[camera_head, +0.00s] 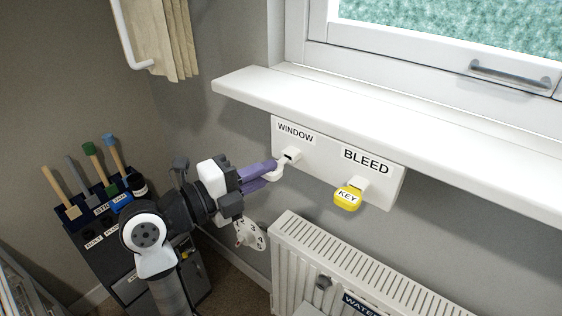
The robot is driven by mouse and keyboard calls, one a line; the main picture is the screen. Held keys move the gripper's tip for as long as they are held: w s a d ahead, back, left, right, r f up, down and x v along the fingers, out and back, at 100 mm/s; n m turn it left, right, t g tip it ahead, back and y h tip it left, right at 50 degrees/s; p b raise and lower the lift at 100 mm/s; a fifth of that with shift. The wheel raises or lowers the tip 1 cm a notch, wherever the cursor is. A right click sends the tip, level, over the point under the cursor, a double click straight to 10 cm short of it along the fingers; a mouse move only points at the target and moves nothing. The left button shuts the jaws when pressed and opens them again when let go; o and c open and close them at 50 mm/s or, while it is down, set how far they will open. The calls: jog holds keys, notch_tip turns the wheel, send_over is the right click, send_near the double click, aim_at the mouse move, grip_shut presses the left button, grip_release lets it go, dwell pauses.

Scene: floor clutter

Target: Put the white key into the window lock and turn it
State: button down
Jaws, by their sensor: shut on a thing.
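A white panel below the window sill carries the window lock (291,155) under the label WINDOW. My gripper (272,170) is just left of the lock, its purple fingers shut on the white key (281,166). The key reaches up to the lock's dark opening. I cannot tell how deep its tip is in the opening, as it is small here. To the right, under the label BLEED, a yellow key (347,197) marked KEY sits at a second white socket (359,183).
The white sill (400,125) juts out above the panel. A white radiator (365,275) stands below it. A dark rack (90,235) with several brushes or tools is at the left, and a beige towel (160,40) hangs above. A white dial (250,236) shows below my gripper.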

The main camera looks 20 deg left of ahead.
jog(key=shift+w+d, duration=0.2)
jog(key=shift+w, duration=0.35)
jog(key=shift+w+d, duration=0.15)
jog(key=shift+w, duration=0.4)
dwell(0.4)
jog(key=c, duration=1.4)
grip_release()
jog(key=shift+w, duration=0.1)
jog(key=shift+s+d+v, duration=0.2)
jog(key=shift+d+v, duration=0.05)
jog(key=shift+v, duration=1.2)
jog(key=shift+s+d+v, duration=0.2)
jog(key=shift+d+v, duration=0.05)
jog(key=shift+v, duration=1.25)
jog(key=shift+s+d+v, duration=0.15)
jog(key=shift+d+v, duration=0.1)
jog(key=shift+v, duration=1.2)
